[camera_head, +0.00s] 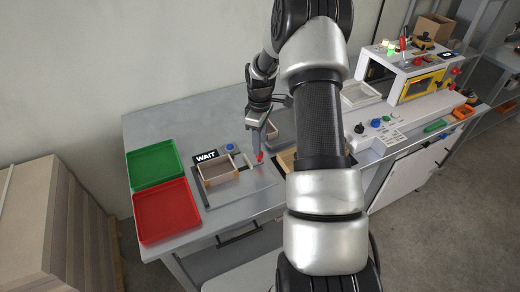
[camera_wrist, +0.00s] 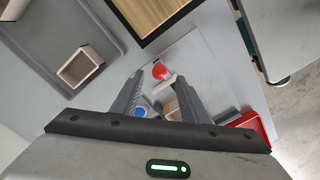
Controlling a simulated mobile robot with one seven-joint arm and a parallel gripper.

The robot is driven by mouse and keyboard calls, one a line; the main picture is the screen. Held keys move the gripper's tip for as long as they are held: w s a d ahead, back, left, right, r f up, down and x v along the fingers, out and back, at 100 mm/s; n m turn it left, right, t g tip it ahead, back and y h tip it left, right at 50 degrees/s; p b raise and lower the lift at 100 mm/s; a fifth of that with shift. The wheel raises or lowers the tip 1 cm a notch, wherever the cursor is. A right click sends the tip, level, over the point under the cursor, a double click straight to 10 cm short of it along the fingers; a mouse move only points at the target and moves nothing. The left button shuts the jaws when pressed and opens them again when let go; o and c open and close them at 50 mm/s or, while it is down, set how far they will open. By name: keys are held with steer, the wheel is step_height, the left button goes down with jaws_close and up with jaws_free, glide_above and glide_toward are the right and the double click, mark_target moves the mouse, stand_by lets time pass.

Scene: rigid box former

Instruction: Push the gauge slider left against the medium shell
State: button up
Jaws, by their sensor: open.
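The medium shell (camera_head: 218,171), a small open box with light brown walls, sits on the gauge plate beside the WAIT display. The gauge slider shows by its red knob (camera_head: 259,157), to the right of the shell with a gap between them. My gripper (camera_head: 257,146) points down at the knob. In the wrist view my open gripper (camera_wrist: 160,75) has a finger on each side of the red knob (camera_wrist: 160,71); contact cannot be told. A pale piece of the slider shows below the knob. The fingers and palm hide most of the shell there.
A green tray (camera_head: 155,164) and a red tray (camera_head: 166,210) lie left of the gauge. A blue button (camera_head: 230,147) is behind the shell. A grey tray (camera_wrist: 35,42) holding a small box (camera_wrist: 80,66) lies nearby. A machine (camera_head: 408,82) stands at the right.

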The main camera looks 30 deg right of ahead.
steer(key=shift+f, duration=2.15)
steer(key=shift+c, duration=0.5)
jaws_close()
steer(key=shift+a, duration=0.1)
